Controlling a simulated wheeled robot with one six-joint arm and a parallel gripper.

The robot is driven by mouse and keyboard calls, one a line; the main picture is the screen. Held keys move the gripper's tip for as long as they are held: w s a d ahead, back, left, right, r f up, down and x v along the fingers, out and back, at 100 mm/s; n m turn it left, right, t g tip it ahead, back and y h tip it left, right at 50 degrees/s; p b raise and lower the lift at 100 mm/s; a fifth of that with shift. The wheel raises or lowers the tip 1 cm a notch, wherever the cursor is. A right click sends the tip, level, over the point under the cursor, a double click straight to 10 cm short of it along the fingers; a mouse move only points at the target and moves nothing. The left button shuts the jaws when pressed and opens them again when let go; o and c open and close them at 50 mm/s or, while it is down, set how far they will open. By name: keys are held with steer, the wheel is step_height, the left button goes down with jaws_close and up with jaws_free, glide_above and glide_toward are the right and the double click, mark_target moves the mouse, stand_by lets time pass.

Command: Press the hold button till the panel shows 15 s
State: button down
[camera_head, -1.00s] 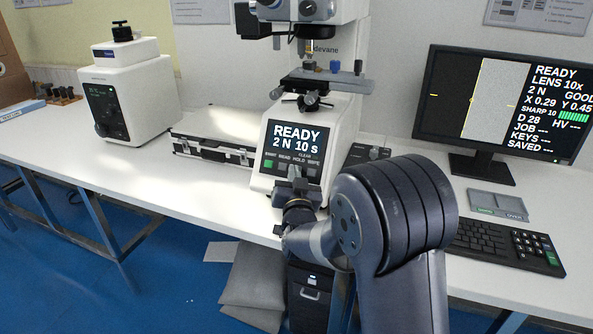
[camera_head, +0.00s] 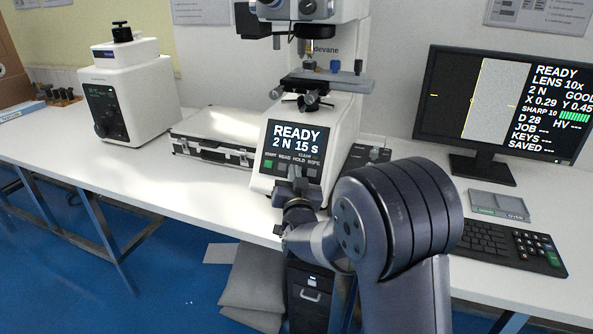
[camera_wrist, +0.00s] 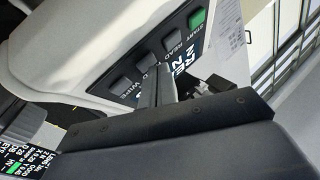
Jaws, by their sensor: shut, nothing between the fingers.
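The tester's front panel (camera_head: 297,138) reads READY, 2 N, 15 s. Below the readout is a row of buttons marked START, READ, HOLD and WIPE. The green START button also shows in the wrist view (camera_wrist: 197,19), with the grey READ button (camera_wrist: 172,43) beside it. My gripper (camera_head: 295,173) is shut and empty, its fingertips in front of the HOLD button. In the wrist view the fingertips (camera_wrist: 154,75) lie close by the HOLD button (camera_wrist: 148,60) and partly cover its label. I cannot tell whether they touch it.
The WIPE button (camera_wrist: 122,86) is close beside the fingers. The tester's stage (camera_head: 322,82) overhangs above the panel. A monitor (camera_head: 500,105), keyboard (camera_head: 505,245) and small grey tray (camera_head: 498,204) are to the right.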

steer(key=shift+s+a+r, duration=0.15)
steer(key=shift+s+r, duration=0.15)
steer(key=shift+s, duration=0.15)
steer(key=s, duration=0.1)
steer(key=s+a+r, duration=0.1)
steer(key=s+r, duration=0.1)
steer(key=s, duration=0.1)
steer(key=shift+a+r, duration=0.25)
stand_by(0.6)
steer(key=p, duration=0.1)
steer(key=w, duration=0.1)
steer(key=p, duration=0.1)
steer(key=shift+w+d+f+p, duration=0.25)
steer(key=shift+w+p, duration=0.05)
steer(key=shift+p, duration=0.05)
steer(key=shift+p, duration=1.15)
